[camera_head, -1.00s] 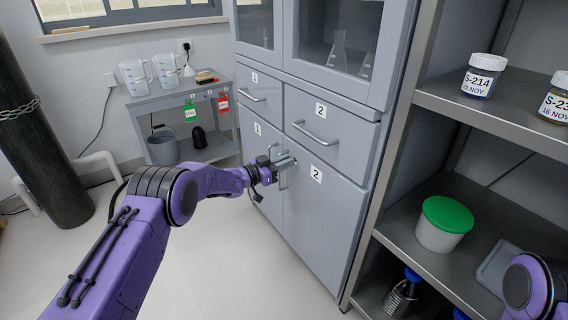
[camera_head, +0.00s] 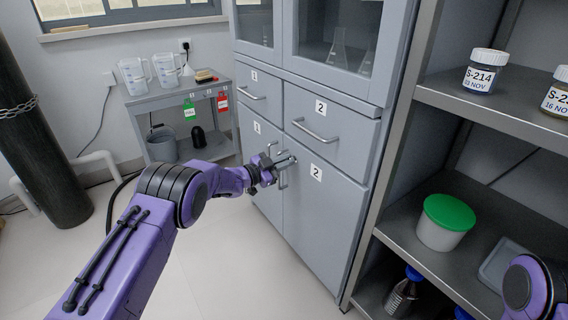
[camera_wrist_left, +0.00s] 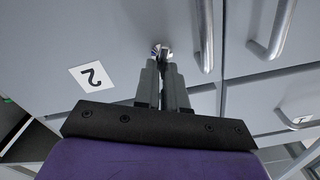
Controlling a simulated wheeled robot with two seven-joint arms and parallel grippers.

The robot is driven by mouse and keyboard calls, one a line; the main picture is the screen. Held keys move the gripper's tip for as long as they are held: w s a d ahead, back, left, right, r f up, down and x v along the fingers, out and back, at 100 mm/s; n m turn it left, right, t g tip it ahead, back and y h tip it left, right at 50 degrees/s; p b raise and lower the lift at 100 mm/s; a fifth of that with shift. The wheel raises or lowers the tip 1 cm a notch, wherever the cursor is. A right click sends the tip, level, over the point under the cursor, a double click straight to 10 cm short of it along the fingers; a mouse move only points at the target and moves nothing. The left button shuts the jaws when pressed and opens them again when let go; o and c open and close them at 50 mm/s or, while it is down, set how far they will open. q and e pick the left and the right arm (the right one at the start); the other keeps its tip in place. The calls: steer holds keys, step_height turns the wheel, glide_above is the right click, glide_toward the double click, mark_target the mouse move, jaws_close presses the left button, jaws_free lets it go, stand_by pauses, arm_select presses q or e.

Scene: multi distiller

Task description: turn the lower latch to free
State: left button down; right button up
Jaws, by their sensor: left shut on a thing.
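The lower latch is a small metal piece (camera_wrist_left: 160,51) on the lower grey cabinet door marked 2 (camera_head: 320,215). In the wrist view it sits between the tips of my left gripper (camera_wrist_left: 163,66). The fingers are close together and shut on it, and they hide part of it. In the head view my left gripper (camera_head: 288,159) reaches the door near its upper left edge, and the latch is mostly hidden there. My right gripper is not in view.
A vertical door handle (camera_wrist_left: 206,35) stands close beside the fingers, and the neighbouring door's handle (camera_wrist_left: 272,30) is further right. A drawer handle (camera_head: 316,133) is above. A shelf rack (camera_head: 440,265) with jars stands at the right.

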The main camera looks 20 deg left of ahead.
arm_select(q)
steer(key=m+b, duration=0.1)
steer(key=m, duration=0.2)
steer(key=m+b, duration=0.2)
steer(key=m, duration=0.1)
steer(key=f+m+b, duration=0.1)
steer(key=m, duration=0.2)
steer(key=shift+s+d+m, duration=0.2)
steer(key=shift+d+m, duration=0.15)
steer(key=shift+m, duration=0.05)
steer(key=shift+m+b, duration=1.05)
steer(key=shift+m, duration=0.35)
steer(key=c, duration=1.2)
jaws_free()
steer(key=shift+f, duration=0.1)
